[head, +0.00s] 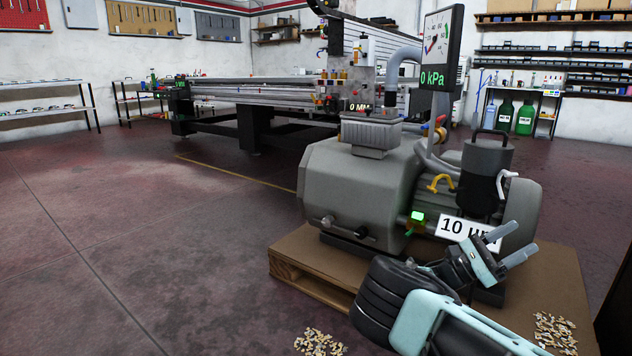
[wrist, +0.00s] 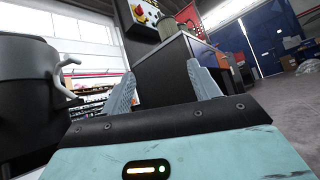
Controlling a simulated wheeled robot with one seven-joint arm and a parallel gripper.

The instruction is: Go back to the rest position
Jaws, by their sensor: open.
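My gripper (head: 509,243) is in the lower right of the head view, at the end of my pale blue and black arm. It is in front of the grey vacuum pump (head: 365,190), partly over its white "10 µm" label (head: 462,230). In the wrist view my gripper (wrist: 163,88) has its two ridged grey fingers wide apart, with nothing between them. Whether the gripper touches the pump is hard to tell.
The pump stands on a wooden pallet (head: 292,278). A gauge reading 0 kPa (head: 437,45) rises above it. A dark canister (head: 487,165) with a white handle (wrist: 65,78) is close by. The left floor is clear.

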